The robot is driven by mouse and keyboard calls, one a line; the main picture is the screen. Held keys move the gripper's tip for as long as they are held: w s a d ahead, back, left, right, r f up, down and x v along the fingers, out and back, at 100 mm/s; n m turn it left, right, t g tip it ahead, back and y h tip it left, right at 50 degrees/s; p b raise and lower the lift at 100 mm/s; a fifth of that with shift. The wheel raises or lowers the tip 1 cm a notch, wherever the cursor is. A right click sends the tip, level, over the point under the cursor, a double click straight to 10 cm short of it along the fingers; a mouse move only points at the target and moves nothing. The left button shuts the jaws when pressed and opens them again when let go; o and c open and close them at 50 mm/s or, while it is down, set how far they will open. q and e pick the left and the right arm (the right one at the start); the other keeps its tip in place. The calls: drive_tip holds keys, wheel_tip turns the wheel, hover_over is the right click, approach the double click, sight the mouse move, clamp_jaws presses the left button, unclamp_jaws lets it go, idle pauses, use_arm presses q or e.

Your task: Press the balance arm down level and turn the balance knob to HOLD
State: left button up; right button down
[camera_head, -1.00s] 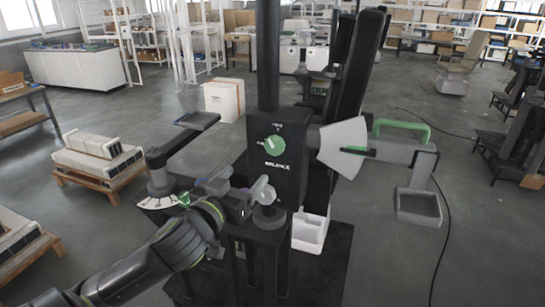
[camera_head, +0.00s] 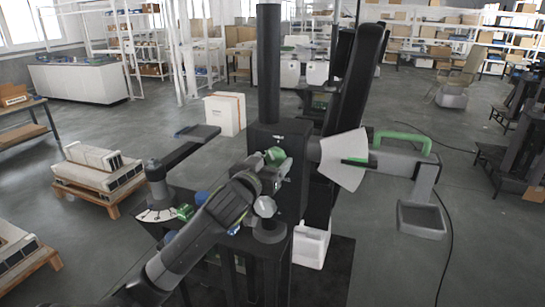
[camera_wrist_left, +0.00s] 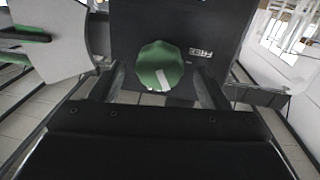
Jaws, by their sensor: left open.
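The green balance knob (camera_head: 274,155) is on the front of a black box (camera_head: 293,135); my left gripper (camera_head: 272,172) covers part of it. In the left wrist view the knob (camera_wrist_left: 160,66) shows a white mark, with the open fingers on either side of it. I cannot tell whether they touch it. A label (camera_wrist_left: 201,52) beside it seems to read FREE. The grey balance arm (camera_head: 395,162) extends right from the box, sloping slightly down. It carries a green handle (camera_head: 403,138) and a hanging grey tray (camera_head: 422,219). A white scale plate (camera_head: 343,160) with a green pointer is at its inner end.
A dark crank arm (camera_head: 185,152) is at left above a white dial (camera_head: 158,214). A white bin (camera_head: 311,245) is beside the stand. Pallets with boxes (camera_head: 98,165) lie on the floor at left.

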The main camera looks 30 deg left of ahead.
use_arm(q)
drive_tip(key=shift+w+a, duration=0.1)
drive_tip(key=shift+w, duration=0.65)
drive_tip(key=c, duration=1)
drive_tip(key=shift+o, duration=0.2)
